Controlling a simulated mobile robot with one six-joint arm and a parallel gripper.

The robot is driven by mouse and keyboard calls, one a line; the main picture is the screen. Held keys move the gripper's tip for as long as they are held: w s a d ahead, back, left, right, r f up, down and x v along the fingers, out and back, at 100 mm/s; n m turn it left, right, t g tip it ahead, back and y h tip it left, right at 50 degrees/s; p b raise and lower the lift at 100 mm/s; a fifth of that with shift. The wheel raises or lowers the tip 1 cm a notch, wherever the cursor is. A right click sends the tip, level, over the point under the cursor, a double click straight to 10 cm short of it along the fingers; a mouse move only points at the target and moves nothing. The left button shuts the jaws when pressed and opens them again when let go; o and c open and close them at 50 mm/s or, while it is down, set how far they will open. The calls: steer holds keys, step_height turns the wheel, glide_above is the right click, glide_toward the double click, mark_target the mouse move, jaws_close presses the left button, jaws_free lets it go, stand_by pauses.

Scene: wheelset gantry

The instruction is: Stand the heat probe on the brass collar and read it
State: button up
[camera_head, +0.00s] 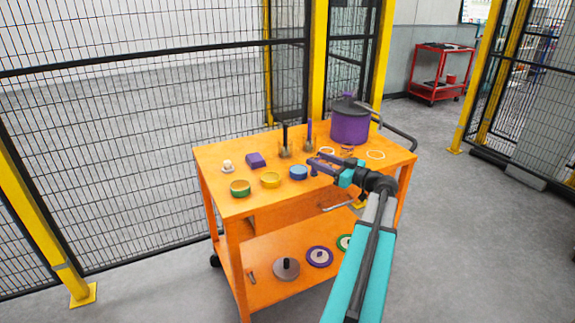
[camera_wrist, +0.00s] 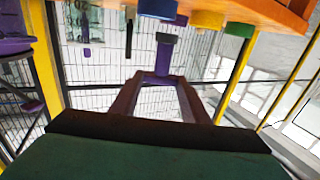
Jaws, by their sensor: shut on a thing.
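My gripper (camera_head: 322,163) is above the right half of the orange trolley's top. In the wrist view, which is upside down, its two dark fingers (camera_wrist: 160,80) meet on a small purple piece with a dark grey end (camera_wrist: 166,39). I take this to be the heat probe; its grey end points toward the trolley top and stands clear of the fingers. Any reading on it is not visible. I cannot tell for sure which thing is the brass collar; a yellow round piece (camera_head: 270,180) stands near the front edge, left of my gripper.
The orange trolley (camera_head: 215,157) also bears a green cup (camera_head: 240,188), a blue cup (camera_head: 299,172), a purple block (camera_head: 256,160), upright black (camera_head: 285,136) and purple (camera_head: 309,132) rods, and a purple pot (camera_head: 350,127) behind my gripper. Mesh fencing (camera_head: 120,130) stands behind.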

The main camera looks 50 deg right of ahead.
steer(key=w+a+f, duration=0.1)
steer(key=w, duration=1.3)
steer(key=shift+w+f+p, duration=0.15)
steer(key=shift+w+p, duration=0.05)
steer(key=shift+p, duration=0.1)
steer(key=shift+f, duration=0.1)
steer(key=shift+f, duration=1.65)
steer(key=shift+f, duration=0.1)
steer(key=o, duration=1.1)
